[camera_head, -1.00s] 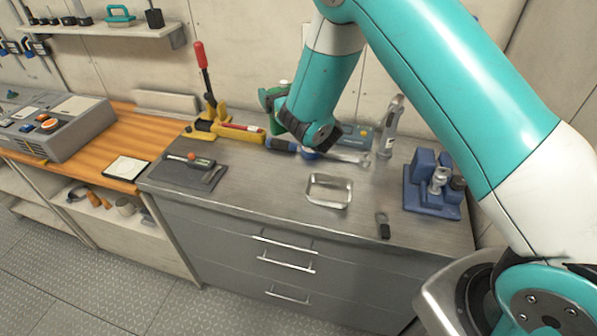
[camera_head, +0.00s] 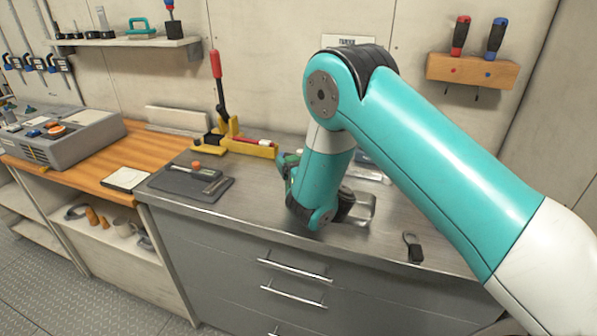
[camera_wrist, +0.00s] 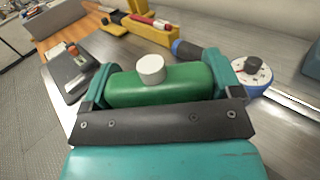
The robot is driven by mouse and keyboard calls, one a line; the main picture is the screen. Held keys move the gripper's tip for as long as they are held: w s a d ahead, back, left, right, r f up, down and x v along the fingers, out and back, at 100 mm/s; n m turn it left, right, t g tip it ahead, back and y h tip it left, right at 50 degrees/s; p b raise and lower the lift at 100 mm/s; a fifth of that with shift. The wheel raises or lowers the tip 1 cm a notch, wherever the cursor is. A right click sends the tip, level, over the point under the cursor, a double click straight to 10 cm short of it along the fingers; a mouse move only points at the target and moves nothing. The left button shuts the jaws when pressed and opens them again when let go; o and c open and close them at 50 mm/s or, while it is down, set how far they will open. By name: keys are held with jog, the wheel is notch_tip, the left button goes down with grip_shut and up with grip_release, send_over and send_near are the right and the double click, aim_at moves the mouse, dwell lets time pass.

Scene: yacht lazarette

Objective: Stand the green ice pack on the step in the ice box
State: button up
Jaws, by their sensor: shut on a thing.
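The green ice pack (camera_wrist: 165,84) shows in the wrist view as a rounded green body with a white cap (camera_wrist: 151,69). My gripper (camera_wrist: 163,82) is shut on it, with one teal finger at each end. In the head view only a bit of green (camera_head: 289,160) shows beside my wrist, above the steel worktop; my arm hides the rest. I cannot make out an ice box or its step in either current view.
A yellow tool with a red handle (camera_head: 217,66) stands at the back. A dark mat with tools (camera_head: 175,184) lies to the left. A shallow metal tray (camera_head: 363,207) is partly behind my wrist. A dark-ended tool (camera_head: 413,247) lies near the front edge.

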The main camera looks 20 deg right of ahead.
jog(key=shift+f, duration=0.15)
jog(key=shift+f, duration=0.2)
jog(key=o, duration=1.6)
jog(key=shift+r, duration=0.15)
